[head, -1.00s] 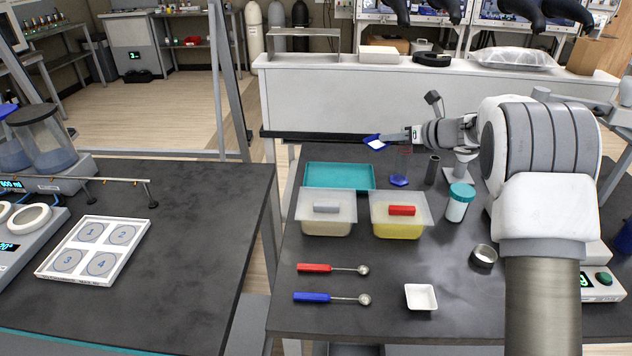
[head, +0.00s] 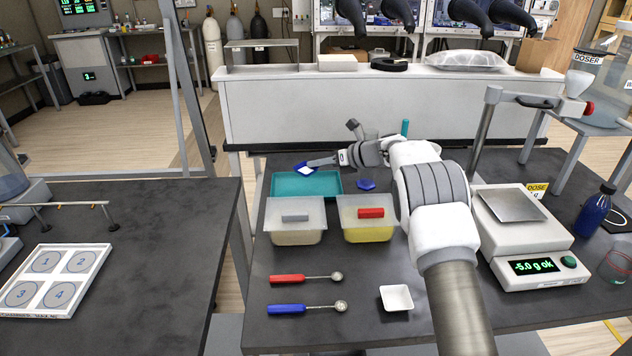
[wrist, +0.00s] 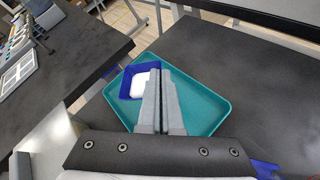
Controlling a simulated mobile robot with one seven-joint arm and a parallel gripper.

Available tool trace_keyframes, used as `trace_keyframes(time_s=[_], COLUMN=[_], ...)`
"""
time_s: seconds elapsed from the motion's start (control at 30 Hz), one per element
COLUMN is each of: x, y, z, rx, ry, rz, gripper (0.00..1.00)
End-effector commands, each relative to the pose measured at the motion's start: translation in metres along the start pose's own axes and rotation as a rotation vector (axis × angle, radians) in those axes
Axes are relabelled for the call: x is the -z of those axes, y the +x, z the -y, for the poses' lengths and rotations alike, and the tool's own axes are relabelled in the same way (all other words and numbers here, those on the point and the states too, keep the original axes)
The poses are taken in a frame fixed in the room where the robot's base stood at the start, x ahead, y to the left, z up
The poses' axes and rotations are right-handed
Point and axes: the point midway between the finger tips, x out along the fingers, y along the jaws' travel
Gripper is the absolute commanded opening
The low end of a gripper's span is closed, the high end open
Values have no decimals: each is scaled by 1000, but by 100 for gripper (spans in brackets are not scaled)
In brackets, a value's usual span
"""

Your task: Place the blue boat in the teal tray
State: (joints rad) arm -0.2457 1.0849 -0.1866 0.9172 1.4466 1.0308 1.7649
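The blue boat (head: 306,169) is a small square blue dish with white contents. My gripper (head: 314,163) is shut on its rim and holds it over the far part of the teal tray (head: 318,190). In the wrist view the boat (wrist: 128,96) shows to the left of my gripper's fingertips (wrist: 158,72), inside the outline of the tray (wrist: 205,118). The tray is shallow and otherwise looks empty. How high the boat is above its floor is hard to tell.
A tub with a grey-handled lid (head: 295,228) and one with a red-handled lid (head: 366,225) stand in front of the tray. A blue piece (head: 366,184) lies right of it. Scoops (head: 305,278), a white dish (head: 396,298) and a balance (head: 530,240) are nearer.

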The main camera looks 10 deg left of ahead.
Motion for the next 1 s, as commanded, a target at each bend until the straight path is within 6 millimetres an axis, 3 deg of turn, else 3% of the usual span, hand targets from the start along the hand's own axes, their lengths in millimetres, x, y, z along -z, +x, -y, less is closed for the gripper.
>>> trace_keyframes(time_s=[0.33,0.73,0.8,1.0], x=[39,44,43,43], y=[22,24,24,23], z=[17,20,19,20], rx=[-1,0,0,1], ry=[0,0,-1,-1], rz=[-1,1,1,0], gripper=[0,0,12,14])
